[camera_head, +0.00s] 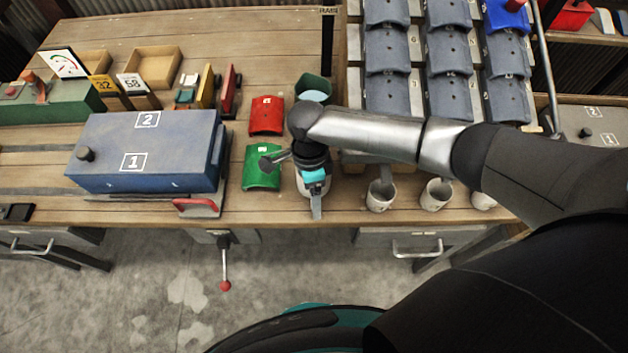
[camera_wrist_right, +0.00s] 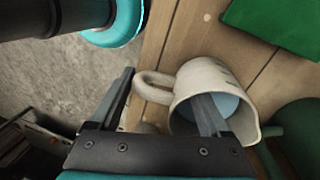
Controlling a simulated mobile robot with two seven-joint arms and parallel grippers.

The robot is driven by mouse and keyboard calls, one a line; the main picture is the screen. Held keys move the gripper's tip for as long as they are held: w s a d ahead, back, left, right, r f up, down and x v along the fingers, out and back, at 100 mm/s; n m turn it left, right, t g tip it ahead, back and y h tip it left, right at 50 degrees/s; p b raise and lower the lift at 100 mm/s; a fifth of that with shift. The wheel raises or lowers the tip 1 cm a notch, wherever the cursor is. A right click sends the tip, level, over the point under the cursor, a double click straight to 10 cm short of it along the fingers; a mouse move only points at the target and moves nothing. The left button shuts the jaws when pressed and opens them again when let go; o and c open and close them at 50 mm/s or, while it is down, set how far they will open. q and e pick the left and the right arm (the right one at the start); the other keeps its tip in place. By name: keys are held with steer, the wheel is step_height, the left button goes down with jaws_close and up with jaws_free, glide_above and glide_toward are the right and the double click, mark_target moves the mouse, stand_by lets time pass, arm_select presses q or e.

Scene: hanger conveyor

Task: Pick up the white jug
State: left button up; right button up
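The white jug (camera_wrist_right: 205,80) shows in the right wrist view with its mouth toward the camera and its handle (camera_wrist_right: 150,86) on the left. My right gripper (camera_wrist_right: 165,85) is open around the handle side. One finger is outside, beside the handle, and the other overlaps the mouth and appears to reach inside. I cannot tell whether either finger touches the jug. In the head view my right gripper (camera_head: 316,200) is over the jug (camera_head: 300,187) near the bench's front edge and hides most of it. My left gripper is not in view.
A green curved plate (camera_head: 262,168) and a red one (camera_head: 267,116) lie left of the jug. A dark green container (camera_head: 314,87) stands behind. White cups (camera_head: 380,196) line the right. A blue box (camera_head: 147,150) with a red handle (camera_head: 195,205) stands left.

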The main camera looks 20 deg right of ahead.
jaws_close()
stand_by(0.4)
steer(key=shift+s+a+r, duration=0.1)
